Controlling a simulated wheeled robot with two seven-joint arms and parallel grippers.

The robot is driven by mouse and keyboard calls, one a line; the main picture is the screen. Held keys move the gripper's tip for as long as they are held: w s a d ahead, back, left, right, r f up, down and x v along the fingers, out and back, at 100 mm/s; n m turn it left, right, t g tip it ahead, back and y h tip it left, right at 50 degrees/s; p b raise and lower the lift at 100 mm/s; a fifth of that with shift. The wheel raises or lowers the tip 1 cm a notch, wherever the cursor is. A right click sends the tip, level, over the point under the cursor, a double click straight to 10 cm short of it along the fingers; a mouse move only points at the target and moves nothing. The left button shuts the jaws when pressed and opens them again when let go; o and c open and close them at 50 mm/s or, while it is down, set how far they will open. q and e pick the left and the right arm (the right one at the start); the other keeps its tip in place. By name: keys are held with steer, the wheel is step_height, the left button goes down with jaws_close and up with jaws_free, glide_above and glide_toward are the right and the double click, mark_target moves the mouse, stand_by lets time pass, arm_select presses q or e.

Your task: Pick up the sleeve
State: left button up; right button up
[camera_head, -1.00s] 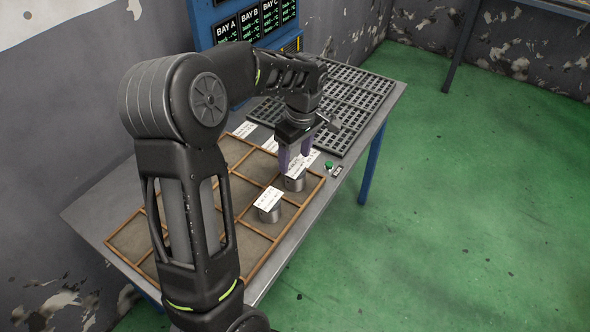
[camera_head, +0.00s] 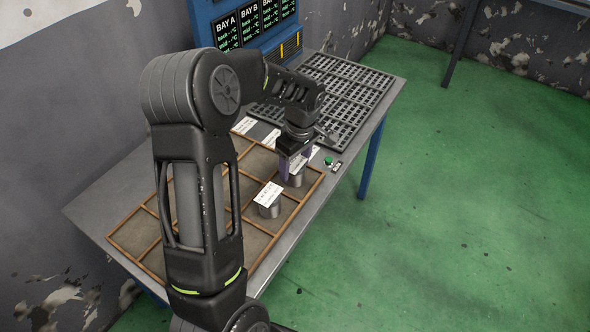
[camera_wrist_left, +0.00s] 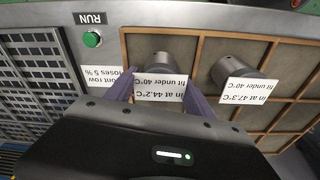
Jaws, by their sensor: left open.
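Two grey metal sleeves stand in compartments of the wooden-edged tray (camera_head: 152,207). The farther sleeve (camera_head: 296,180) is partly hidden by my left gripper (camera_head: 296,170), which is low over it with purple fingers open, one on each side. In the left wrist view this sleeve (camera_wrist_left: 161,60) lies between and just beyond the fingers, with a card reading "in at 44.2°C, fit under 40°C". The nearer sleeve (camera_head: 270,209) stands apart with its own card, which reads 47.3°C in the left wrist view (camera_wrist_left: 243,91). Contact between fingers and sleeve cannot be told.
A dark grid rack (camera_head: 345,90) fills the far end of the table. A green button (camera_head: 328,160) sits at the table's right edge, beside the tray. A blue panel with bay displays (camera_head: 256,25) stands behind. Several tray compartments are empty.

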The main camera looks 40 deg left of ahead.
arm_select(q)
step_height(320, 180, down, 3)
steer(key=shift+a+r, duration=0.15)
stand_by(0.5)
jaws_close()
stand_by(0.4)
steer(key=shift+w+r, duration=0.1)
